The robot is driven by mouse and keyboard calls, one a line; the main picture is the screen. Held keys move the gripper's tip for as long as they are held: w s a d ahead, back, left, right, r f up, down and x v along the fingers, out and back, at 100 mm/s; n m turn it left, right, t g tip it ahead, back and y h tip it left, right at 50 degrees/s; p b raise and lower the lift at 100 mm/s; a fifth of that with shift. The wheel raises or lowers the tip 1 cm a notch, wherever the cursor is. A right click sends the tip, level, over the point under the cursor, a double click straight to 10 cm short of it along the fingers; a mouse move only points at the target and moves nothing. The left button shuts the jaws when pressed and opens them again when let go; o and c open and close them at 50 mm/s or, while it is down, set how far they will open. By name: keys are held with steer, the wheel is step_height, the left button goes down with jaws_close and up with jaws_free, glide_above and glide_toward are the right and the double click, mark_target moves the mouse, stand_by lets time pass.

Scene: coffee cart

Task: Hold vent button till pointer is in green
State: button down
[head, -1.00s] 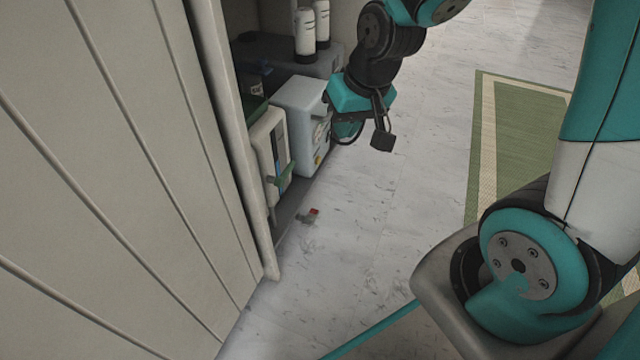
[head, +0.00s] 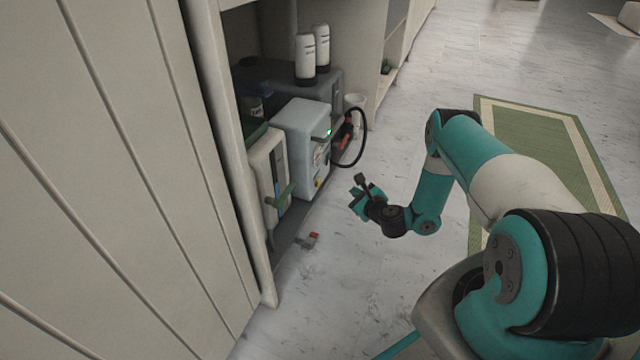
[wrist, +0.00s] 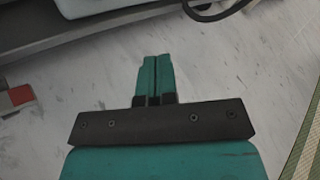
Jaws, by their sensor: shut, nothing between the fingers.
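A pale blue box-shaped machine (head: 303,140) stands in the open cabinet in the head view. Its narrow front, facing right, carries a lit green lamp (head: 329,132), a small round dial (head: 319,156) and a small yellow spot (head: 318,183) low down. The dial is too small and oblique to read its pointer, and I cannot tell which part is the vent button. My gripper (head: 356,196) is in front of the machine, apart from it, over the floor. In the wrist view my gripper (wrist: 157,62) is shut and empty, its fingers together.
A white unit with a green handle (head: 281,196) stands nearer. A black hose (head: 364,140) loops out beyond the machine. Two white bottles (head: 306,58) stand behind. A red-ended grey piece (head: 309,240) lies low by the cabinet edge. Open floor and a green rug (head: 535,130) lie right.

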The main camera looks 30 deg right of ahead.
mark_target(319, 183)
steer(key=shift+s+d+f+m, duration=0.3)
steer(key=shift+s+f+m, duration=0.05)
steer(key=shift+f+m, duration=0.15)
steer(key=w+a+b, duration=0.5)
steer(key=w, duration=0.2)
steer(key=shift+a, duration=0.25)
steer(key=shift+w+a+r, duration=0.1)
stand_by(1.9)
steer(key=shift+w+a, duration=0.15)
steer(key=shift+w, duration=0.1)
